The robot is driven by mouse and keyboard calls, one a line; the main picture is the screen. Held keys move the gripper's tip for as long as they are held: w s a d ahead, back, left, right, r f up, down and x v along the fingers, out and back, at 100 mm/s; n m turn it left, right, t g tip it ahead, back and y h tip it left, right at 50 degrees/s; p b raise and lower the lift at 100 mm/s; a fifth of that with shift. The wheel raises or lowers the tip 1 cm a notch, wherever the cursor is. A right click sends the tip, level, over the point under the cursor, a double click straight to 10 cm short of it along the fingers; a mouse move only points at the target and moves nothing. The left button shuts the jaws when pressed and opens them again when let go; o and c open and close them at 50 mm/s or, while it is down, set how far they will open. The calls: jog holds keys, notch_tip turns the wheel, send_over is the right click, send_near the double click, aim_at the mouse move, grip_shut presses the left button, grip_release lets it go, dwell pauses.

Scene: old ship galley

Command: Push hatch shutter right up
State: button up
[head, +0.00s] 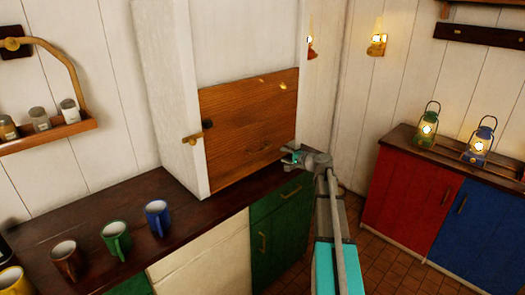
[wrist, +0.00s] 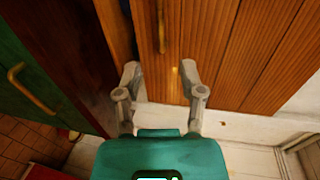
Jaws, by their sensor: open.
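The hatch shutter (head: 250,130) is a brown wooden panel in a white cabinet frame above the dark counter. Its lower edge is down near the counter, and white shows above it. My gripper (head: 290,158) is in front of the shutter's lower right corner in the head view. In the wrist view my gripper (wrist: 160,82) is open, its two grey fingers spread and nothing held between them. The wooden shutter planks (wrist: 230,50) lie beyond the fingers, with a brass bar (wrist: 162,25) ahead of them. I cannot tell whether a finger touches the wood.
Mugs, including a blue mug (head: 157,218) and a green mug (head: 116,240), stand on the counter (head: 195,210) at left. A brass latch (head: 192,139) sits on the cabinet's left post. Two lanterns stand on the right cabinet (head: 412,195). Tiled floor lies between.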

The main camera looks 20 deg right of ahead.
aim_at(262, 150)
jog(key=b+x, duration=0.2)
jog(key=x, duration=1.1)
jog(key=shift+w+a+f+b, duration=0.1)
jog(key=shift+w+b, duration=0.2)
jog(key=shift+w, duration=0.05)
grip_shut()
